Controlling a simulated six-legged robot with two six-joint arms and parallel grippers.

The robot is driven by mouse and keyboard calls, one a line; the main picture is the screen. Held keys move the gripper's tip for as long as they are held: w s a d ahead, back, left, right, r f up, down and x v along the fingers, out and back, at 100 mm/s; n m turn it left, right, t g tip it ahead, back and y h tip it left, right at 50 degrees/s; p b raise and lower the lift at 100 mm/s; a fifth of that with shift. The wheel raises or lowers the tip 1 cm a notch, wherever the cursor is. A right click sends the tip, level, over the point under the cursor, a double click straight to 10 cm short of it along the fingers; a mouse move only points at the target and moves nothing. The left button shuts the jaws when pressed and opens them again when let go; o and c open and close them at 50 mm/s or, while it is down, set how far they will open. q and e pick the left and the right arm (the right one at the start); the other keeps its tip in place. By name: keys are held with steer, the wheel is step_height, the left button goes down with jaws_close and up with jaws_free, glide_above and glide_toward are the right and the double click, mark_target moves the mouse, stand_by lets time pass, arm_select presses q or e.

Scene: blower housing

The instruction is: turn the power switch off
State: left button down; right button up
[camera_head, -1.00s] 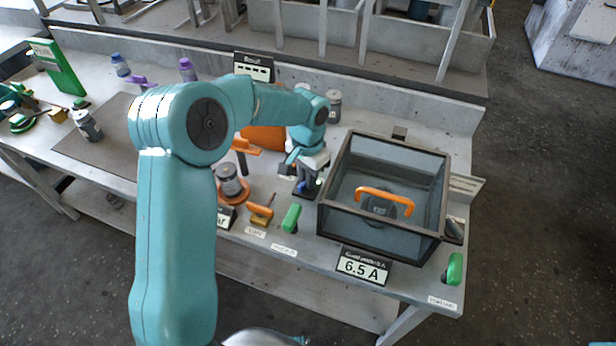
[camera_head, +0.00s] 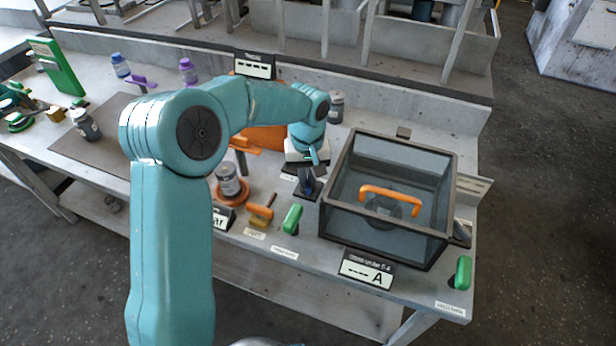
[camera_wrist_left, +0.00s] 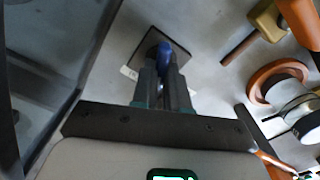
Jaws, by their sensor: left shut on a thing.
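The power switch is a blue lever (camera_wrist_left: 165,52) on a dark square base plate (camera_head: 309,195), left of the glass-walled box. The plate also shows in the left wrist view (camera_wrist_left: 148,46). My left gripper (camera_head: 306,177) reaches down over it. In the left wrist view, its two dark fingers (camera_wrist_left: 163,72) are shut on the blue lever. The fingers hide part of the lever, so its exact tilt is hard to tell. The ammeter display (camera_head: 366,270) in front of the box reads dashes and "A". My right gripper is not in view.
The glass-walled box (camera_head: 440,238) with an orange handle (camera_head: 391,194) inside stands close on the right. Green levers (camera_head: 292,219) and (camera_head: 463,272) line the front edge. An orange ring (camera_head: 231,198) with a jar and a yellow block (camera_head: 260,220) stand on the left.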

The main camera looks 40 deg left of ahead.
mark_target(307, 180)
arm_select(q)
steer(key=shift+r+n, duration=0.15)
steer(key=shift+n, duration=0.45)
steer(key=c, duration=1.3)
jaws_free()
steer(key=shift+o, duration=0.8)
steer(key=shift+s, duration=0.1)
step_height(307, 180, up, 16)
steer(key=p, duration=0.1)
steer(key=shift+r+p, duration=0.2)
steer(key=shift+p, duration=0.2)
